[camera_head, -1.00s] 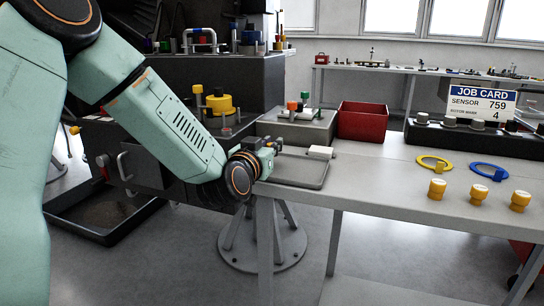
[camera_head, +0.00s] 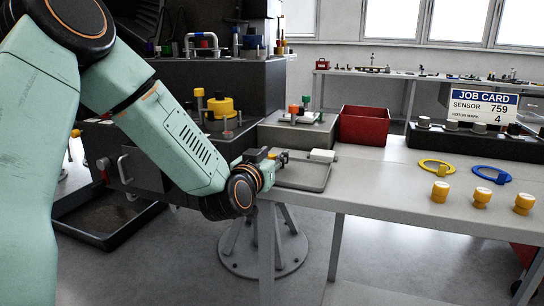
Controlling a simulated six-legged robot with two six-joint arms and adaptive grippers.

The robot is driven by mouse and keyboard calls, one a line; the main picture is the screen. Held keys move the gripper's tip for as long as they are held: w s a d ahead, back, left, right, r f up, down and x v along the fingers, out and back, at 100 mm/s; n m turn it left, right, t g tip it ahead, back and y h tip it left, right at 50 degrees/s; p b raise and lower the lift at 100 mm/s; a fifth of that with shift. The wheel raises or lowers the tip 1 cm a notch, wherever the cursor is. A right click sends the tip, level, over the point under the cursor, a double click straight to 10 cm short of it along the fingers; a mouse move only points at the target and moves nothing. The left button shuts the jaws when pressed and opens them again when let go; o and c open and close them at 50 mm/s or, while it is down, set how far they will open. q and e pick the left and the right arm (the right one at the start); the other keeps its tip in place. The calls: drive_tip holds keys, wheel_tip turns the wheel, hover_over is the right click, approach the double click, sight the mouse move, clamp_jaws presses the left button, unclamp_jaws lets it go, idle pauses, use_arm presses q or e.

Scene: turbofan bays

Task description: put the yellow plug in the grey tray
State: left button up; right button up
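The grey tray (camera_head: 306,184) lies at the left end of the workbench, with a small white block (camera_head: 322,155) at its far right edge. Several yellow plugs could fit the name: a plug (camera_head: 440,191), a second (camera_head: 481,197) and a third (camera_head: 524,203) stand upright at the bench's right front, all with pale tops. My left gripper (camera_head: 276,157) is over the tray's left far corner, pointing right. It is small and dark, with a small orange-yellow spot by its fingers; whether it holds anything is unclear. My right gripper is out of view.
Behind the tray a grey block (camera_head: 297,133) carries coloured pegs. A red bin (camera_head: 363,125) stands beside it. A yellow ring (camera_head: 436,167) and a blue ring (camera_head: 490,174) lie right of centre. A job card (camera_head: 481,105) stands behind. The bench between tray and plugs is clear.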

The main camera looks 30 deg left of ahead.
use_arm(q)
drive_tip(key=shift+r, duration=0.25)
drive_tip(key=shift+f+p+v, duration=0.3)
drive_tip(key=shift+p+v, duration=2.8)
drive_tip(key=shift+v, duration=2.85)
drive_tip(key=s+d+f+m+g+h, duration=0.1)
drive_tip(key=s+d+f+g, duration=0.2)
drive_tip(key=f, duration=0.4)
drive_tip(key=s+d+f+m+g+h, duration=0.1)
drive_tip(key=s+d+f+g+h, duration=0.1)
drive_tip(key=f, duration=0.4)
drive_tip(key=s+d+f+m+g+h, duration=0.1)
drive_tip(key=s+d+f+g, duration=0.2)
drive_tip(key=f, duration=0.4)
drive_tip(key=s+d+f+g, duration=0.1)
drive_tip(key=s+f+g, duration=0.3)
drive_tip(key=s, duration=0.6)
drive_tip(key=s+d+f+g, duration=0.2)
drive_tip(key=s+f+g, duration=0.3)
drive_tip(key=s+f, duration=0.4)
drive_tip(key=s, duration=0.2)
drive_tip(key=shift+s+d+f+n, duration=0.2)
drive_tip(key=shift+s+d+n, duration=0.05)
drive_tip(key=shift+n, duration=0.15)
